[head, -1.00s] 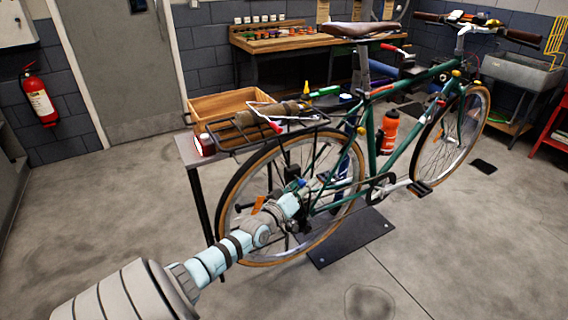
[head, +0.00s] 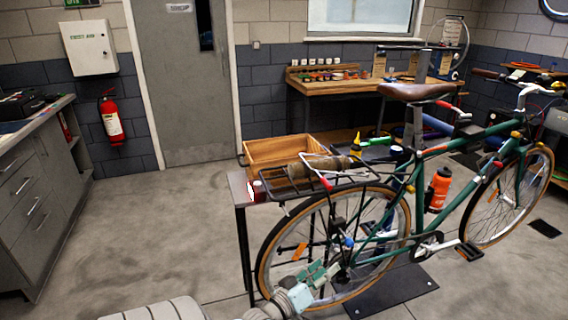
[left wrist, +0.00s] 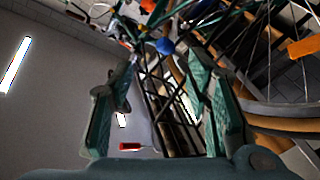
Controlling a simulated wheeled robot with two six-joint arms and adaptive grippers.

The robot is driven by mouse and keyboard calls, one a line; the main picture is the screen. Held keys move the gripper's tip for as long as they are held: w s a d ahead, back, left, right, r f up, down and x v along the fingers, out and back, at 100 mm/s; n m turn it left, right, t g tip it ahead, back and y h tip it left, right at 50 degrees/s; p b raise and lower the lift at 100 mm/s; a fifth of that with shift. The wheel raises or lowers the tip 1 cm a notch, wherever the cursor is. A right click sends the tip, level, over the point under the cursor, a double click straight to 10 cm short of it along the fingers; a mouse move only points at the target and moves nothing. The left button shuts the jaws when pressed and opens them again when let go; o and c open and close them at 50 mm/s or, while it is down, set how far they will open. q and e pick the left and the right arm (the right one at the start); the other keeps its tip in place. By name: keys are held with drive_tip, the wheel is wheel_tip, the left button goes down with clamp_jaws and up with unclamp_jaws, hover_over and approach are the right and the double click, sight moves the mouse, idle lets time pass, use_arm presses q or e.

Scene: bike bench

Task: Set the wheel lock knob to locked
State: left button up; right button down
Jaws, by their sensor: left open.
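A green bicycle (head: 462,146) stands with its rear wheel (head: 262,262) nearest me. A small blue knob (head: 348,242), likely the wheel lock knob, is near the rear hub. It also shows in the left wrist view (left wrist: 165,46), beyond the fingertips and near the middle. I cannot tell which way it is set. My left gripper (head: 318,274) is below and left of the knob in the head view, beside the rear wheel. In the left wrist view my left gripper (left wrist: 163,72) is open, with its green-padded fingers apart and nothing held between them. My right gripper is not in view.
A wooden crate (head: 285,150) stands behind the rear rack (head: 320,188), which carries a brown roll (head: 318,168). A dark plate (head: 395,292) lies under the bicycle. A cabinet (head: 40,190) lines the left side. The floor between is clear.

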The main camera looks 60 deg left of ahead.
use_arm(q)
drive_tip(key=s+d+f+m+g+p, duration=0.2)
drive_tip(key=s+f+g, duration=0.2)
drive_tip(key=s+f, duration=0.3)
drive_tip(key=s+d+f+m+g+p, duration=0.2)
drive_tip(key=s+f, duration=0.6)
drive_tip(key=f, duration=0.5)
drive_tip(key=m+g+p, duration=0.1)
drive_tip(key=g, duration=0.1)
drive_tip(key=shift+s+f+g+h, duration=0.25)
drive_tip(key=shift+f+g+h, duration=0.05)
drive_tip(key=shift+f, duration=0.1)
drive_tip(key=shift+c, duration=0.6)
